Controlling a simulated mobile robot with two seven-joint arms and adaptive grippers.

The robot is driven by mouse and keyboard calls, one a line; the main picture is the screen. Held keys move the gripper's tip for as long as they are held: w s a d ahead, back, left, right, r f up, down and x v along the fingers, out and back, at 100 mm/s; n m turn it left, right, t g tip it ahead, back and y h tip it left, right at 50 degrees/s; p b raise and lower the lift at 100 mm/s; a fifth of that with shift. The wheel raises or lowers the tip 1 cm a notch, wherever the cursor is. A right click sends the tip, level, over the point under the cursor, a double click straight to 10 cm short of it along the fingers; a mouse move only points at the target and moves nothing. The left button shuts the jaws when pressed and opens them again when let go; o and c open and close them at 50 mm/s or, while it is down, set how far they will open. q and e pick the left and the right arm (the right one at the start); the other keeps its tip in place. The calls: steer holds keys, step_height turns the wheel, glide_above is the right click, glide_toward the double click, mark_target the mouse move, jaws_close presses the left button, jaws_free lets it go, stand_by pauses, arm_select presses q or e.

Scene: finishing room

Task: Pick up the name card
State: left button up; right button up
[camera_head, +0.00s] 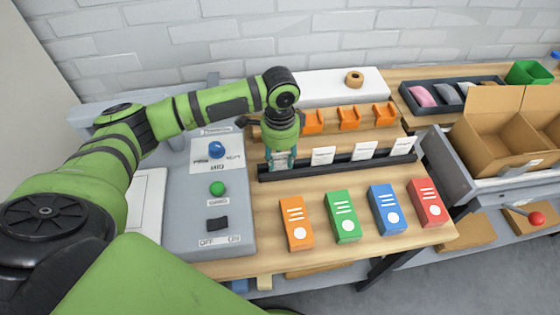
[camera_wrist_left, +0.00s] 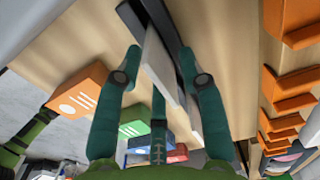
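White name cards stand upright in a black slotted rail (camera_head: 340,166) on the wooden table; the cards to the right are a first (camera_head: 323,155), a second (camera_head: 364,151) and a third (camera_head: 400,145). My left gripper (camera_head: 281,160) points down at the rail's left end, over another white card. In the left wrist view that card (camera_wrist_left: 158,62) stands between the spread fingers of my left gripper (camera_wrist_left: 160,66), with a gap beside the left finger. Whether the right finger touches it is unclear. The rail (camera_wrist_left: 146,14) shows beyond. My right gripper is not in view.
Orange (camera_head: 297,224), green (camera_head: 343,217), blue (camera_head: 388,209) and red (camera_head: 427,203) boxes lie in front of the rail. Orange holders (camera_head: 349,118) stand behind it. A grey control panel (camera_head: 205,240) is at left, an open cardboard box (camera_head: 508,140) at right.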

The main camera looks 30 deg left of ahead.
arm_select(q)
steer(key=c, duration=0.7)
steer(key=shift+s, duration=0.1)
jaws_close()
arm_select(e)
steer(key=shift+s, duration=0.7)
arm_select(q)
steer(key=shift+r, duration=0.15)
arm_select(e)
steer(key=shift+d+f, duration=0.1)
